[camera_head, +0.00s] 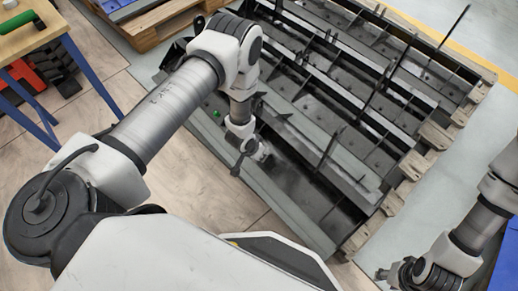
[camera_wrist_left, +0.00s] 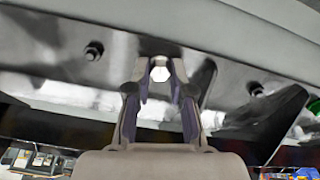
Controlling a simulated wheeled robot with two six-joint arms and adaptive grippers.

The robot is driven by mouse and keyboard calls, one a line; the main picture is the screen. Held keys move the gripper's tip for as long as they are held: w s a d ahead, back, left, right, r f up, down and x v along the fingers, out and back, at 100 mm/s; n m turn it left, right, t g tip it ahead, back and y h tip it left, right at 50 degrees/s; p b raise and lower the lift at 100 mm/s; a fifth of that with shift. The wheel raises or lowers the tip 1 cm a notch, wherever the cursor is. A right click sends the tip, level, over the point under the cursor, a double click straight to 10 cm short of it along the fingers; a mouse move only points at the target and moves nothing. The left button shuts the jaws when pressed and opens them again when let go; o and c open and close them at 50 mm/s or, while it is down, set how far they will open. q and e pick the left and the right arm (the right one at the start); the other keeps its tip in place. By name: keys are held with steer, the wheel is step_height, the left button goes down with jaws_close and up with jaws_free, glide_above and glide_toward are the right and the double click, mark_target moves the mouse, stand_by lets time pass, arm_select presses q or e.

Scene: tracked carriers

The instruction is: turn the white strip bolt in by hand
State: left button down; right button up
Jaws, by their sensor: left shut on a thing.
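The white strip bolt (camera_wrist_left: 160,70) shows as a bright hexagonal head on the dark metal plate (camera_wrist_left: 120,70) in the left wrist view. My left gripper (camera_wrist_left: 160,76) has its fingertips on both sides of this head and is shut on it. In the head view my left arm reaches over the near edge of the dark metal carriers (camera_head: 330,110); its fingers and the bolt are mostly hidden there. My right gripper (camera_head: 386,272) is at the lower right of the head view, away from the carriers, too small and dark to tell open from shut.
A green item (camera_head: 216,114) is near my left wrist. The carriers rest on a wooden pallet (camera_head: 408,172). A blue-legged table (camera_head: 38,30) stands at the upper left.

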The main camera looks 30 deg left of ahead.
arm_select(q)
steer(key=shift+r+m, duration=0.1)
steer(key=shift+m, duration=0.6)
steer(key=m+p, duration=0.1)
steer(key=m, duration=0.3)
steer(key=shift+p, duration=0.3)
steer(key=shift+m, duration=2.2)
steer(key=shift+p, duration=0.3)
